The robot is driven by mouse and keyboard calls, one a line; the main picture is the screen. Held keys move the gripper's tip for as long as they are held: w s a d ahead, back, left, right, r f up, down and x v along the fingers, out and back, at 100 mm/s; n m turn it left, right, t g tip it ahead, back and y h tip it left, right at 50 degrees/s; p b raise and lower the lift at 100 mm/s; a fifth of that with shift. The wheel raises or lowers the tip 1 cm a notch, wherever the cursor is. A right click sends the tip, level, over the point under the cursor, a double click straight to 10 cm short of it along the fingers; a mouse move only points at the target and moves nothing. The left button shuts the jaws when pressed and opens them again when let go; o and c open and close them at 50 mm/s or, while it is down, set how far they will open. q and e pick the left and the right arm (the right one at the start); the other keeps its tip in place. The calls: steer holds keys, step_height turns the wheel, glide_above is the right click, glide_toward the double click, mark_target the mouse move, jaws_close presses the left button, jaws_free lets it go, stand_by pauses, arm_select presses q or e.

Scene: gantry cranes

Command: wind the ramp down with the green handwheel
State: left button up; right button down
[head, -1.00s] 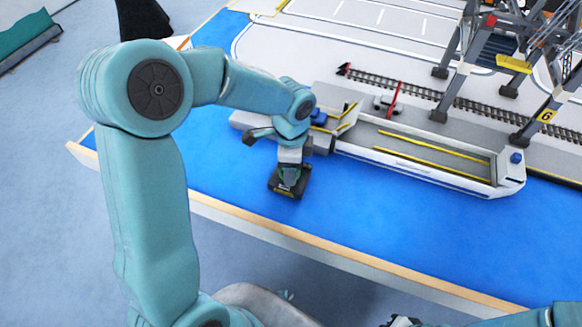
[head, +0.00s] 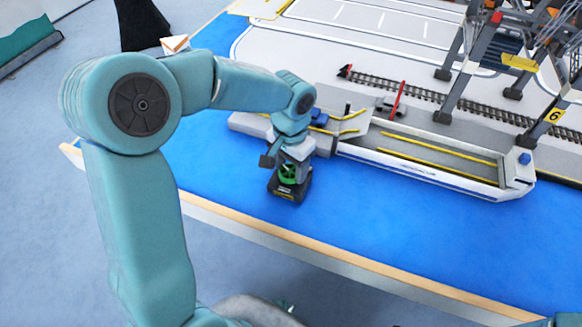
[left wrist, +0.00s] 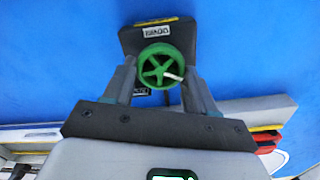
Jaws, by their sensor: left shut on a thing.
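The green handwheel (head: 288,175) sits on a dark box (head: 290,192) on the blue table, in front of the ship's left end. In the left wrist view the spoked wheel (left wrist: 161,66) is between the two grey fingers of my left gripper (left wrist: 160,76). The gripper (head: 291,163) is shut on the wheel and partly hides it in the head view. The yellow-edged ramp (head: 343,122) is at the left end of the grey and white ship (head: 430,172). Its exact angle is hard to tell. My right gripper is out of view.
A grey quay block (head: 250,124) lies left of the ramp. Rails (head: 425,94) and grey crane legs (head: 456,95) stand behind the ship. The blue table (head: 375,215) is clear in front, up to its wooden edge (head: 345,255).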

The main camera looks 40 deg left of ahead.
mark_target(288, 171)
arm_select(q)
steer(key=n+b, duration=0.1)
steer(key=n, duration=0.5)
steer(key=shift+a+b, duration=0.1)
steer(key=shift+b, duration=0.25)
steer(key=n+b, duration=0.1)
steer(key=n, duration=0.5)
steer(key=n+b, duration=0.1)
steer(key=n, duration=0.5)
steer(key=shift+s+a+b, duration=0.1)
steer(key=shift+s+b, duration=0.05)
steer(key=shift+b, duration=0.15)
steer(key=n+b, duration=0.1)
steer(key=n, duration=0.4)
steer(key=shift+s+n, duration=0.1)
steer(key=shift+n, duration=0.3)
steer(key=o, duration=1.1)
steer(key=shift+c, duration=0.2)
steer(key=shift+r, duration=0.15)
step_height(288, 171, up, 16)
steer(key=p, duration=0.4)
